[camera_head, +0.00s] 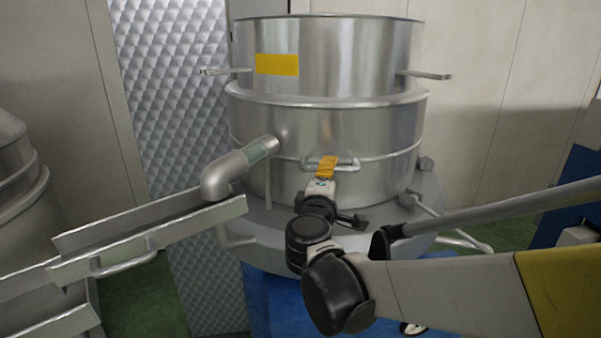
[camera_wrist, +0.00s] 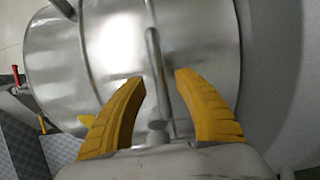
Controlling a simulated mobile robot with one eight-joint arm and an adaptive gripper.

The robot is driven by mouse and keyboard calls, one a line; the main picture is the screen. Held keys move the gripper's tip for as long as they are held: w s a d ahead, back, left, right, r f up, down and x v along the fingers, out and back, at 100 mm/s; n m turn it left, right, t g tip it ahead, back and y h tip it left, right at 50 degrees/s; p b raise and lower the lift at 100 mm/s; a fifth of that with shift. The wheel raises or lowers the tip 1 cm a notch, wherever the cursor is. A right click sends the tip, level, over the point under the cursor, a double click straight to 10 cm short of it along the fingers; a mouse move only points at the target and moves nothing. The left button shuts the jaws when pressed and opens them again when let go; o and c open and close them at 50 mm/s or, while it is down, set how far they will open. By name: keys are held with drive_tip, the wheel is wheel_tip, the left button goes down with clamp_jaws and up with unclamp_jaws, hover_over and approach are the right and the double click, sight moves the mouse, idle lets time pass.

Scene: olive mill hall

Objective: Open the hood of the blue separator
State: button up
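The separator is a tall steel drum (camera_head: 330,125) on a blue base (camera_head: 285,305). Its upper section, the hood (camera_head: 365,55), carries a yellow label and a bar handle on each side. A front handle (camera_head: 347,164) sits on the lower band, and in the wrist view this handle (camera_wrist: 156,75) runs up between my fingers. My gripper (camera_head: 326,165) is at this front handle with its yellow fingers pointing at the drum. In the wrist view my gripper (camera_wrist: 160,75) is open, one finger on each side of the handle, with gaps visible.
A pipe elbow (camera_head: 225,175) leaves the drum at the left above a sloping metal chute (camera_head: 150,235). Another steel machine (camera_head: 20,190) stands at the far left. A quilted metal panel (camera_head: 175,90) and pale wall are behind. A blue object (camera_head: 570,205) is at the right.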

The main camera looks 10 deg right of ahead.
drive_tip(key=shift+x, duration=1.2)
clamp_jaws()
